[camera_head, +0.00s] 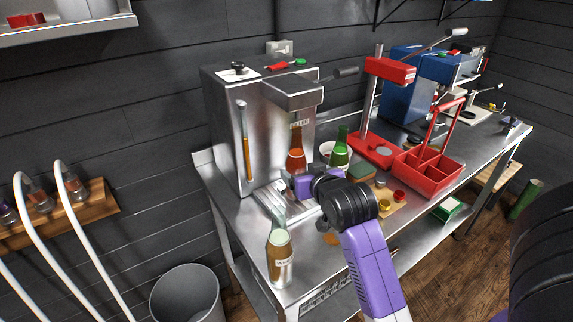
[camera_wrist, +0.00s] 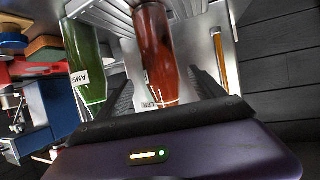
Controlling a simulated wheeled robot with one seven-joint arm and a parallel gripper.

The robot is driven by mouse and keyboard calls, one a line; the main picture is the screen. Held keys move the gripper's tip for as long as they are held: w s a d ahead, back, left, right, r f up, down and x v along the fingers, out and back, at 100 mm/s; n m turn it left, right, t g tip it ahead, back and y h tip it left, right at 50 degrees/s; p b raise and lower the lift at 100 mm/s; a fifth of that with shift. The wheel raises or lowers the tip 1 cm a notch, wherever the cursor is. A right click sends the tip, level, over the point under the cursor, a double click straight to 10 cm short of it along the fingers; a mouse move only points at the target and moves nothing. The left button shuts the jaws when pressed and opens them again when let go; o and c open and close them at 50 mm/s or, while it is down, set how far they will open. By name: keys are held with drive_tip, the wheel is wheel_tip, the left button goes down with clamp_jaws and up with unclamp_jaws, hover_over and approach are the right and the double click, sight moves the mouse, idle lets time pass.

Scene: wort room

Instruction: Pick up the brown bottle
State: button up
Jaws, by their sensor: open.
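A reddish-brown bottle (camera_head: 296,161) stands upright at the steel filling machine (camera_head: 228,130). It also shows in the wrist view (camera_wrist: 158,50), between my fingers' lines of reach. My gripper (camera_wrist: 162,80) is open and empty, its two dark fingers on either side of the bottle's image; whether they touch it I cannot tell. In the head view my purple hand is just in front of this bottle and hides its lower part. Another amber-brown bottle (camera_head: 279,262), with a pale top and a label, stands at the bench's near left corner, apart from my gripper.
A green bottle (camera_head: 340,150) stands close right of the reddish-brown one; it shows in the wrist view (camera_wrist: 85,60). A red press (camera_head: 390,72) and a red carrier (camera_head: 429,172) stand further right. A grey bin (camera_head: 186,292) is on the floor.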

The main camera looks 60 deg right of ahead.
sight(293, 165)
drive_tip(key=shift+x, duration=1.2)
drive_tip(key=shift+p+x, duration=0.8)
drive_tip(key=shift+x, duration=2.1)
drive_tip(key=shift+a, duration=0.1)
clamp_jaws()
